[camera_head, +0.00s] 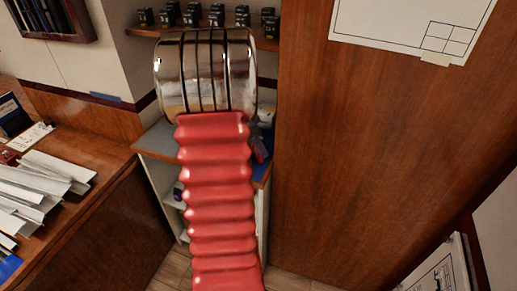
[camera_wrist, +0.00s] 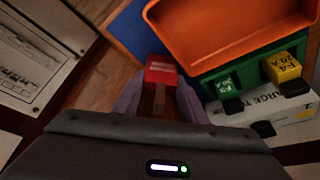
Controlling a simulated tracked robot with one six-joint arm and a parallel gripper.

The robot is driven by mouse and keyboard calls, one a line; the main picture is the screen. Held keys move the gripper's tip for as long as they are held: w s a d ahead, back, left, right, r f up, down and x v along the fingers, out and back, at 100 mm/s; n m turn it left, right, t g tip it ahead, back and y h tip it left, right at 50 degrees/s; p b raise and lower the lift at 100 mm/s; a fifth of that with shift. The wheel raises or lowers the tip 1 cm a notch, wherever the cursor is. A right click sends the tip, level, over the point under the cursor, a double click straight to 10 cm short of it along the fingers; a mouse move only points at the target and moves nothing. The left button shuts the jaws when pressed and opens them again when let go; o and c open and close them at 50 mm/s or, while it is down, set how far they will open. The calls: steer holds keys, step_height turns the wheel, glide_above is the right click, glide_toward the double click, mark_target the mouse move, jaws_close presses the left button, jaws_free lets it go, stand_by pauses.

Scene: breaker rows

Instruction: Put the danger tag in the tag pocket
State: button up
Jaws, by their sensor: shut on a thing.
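The danger tag appears as a red piece with a pale line of print (camera_wrist: 161,72) in the wrist view. My gripper (camera_wrist: 159,98) is shut on it, with one pale purple finger on either side. In the head view my red ribbed arm covers the middle, and I cannot make out the gripper or the tag clearly there. I cannot pick out the tag pocket for certain in either view.
In the wrist view an orange tray (camera_wrist: 215,52) lies right of the tag, with green and yellow breakers (camera_wrist: 284,67) beside it.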

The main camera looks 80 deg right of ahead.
steer(key=r, duration=0.7)
steer(key=shift+w+a, duration=0.1)
steer(key=shift+w, duration=0.1)
steer(key=w+a, duration=1.1)
steer(key=w, duration=0.5)
steer(key=shift+f, duration=0.15)
steer(key=shift+w, duration=0.1)
steer(key=w+a+f+n+t+h, duration=0.1)
steer(key=w+a+f+n+t, duration=0.2)
steer(key=w+a+n, duration=0.6)
steer(key=w+a+f+n+t, duration=0.25)
steer(key=w+a+n, duration=0.35)
steer(key=w+a, duration=0.55)
steer(key=w+a+f+n+y, duration=0.1)
steer(key=w+a+n, duration=0.1)
steer(key=a+n, duration=0.2)
steer(key=w+a+f+n+t+y, duration=0.1)
steer(key=w+a+n, duration=0.2)
steer(key=a, duration=0.8)
steer(key=w+a+f+n+t+y, duration=0.1)
steer(key=w+a+n, duration=0.1)
steer(key=a+n, duration=0.4)
steer(key=shift+w+a+y, duration=0.25)
steer(key=shift+a+y, duration=0.15)
steer(key=shift+a, duration=0.75)
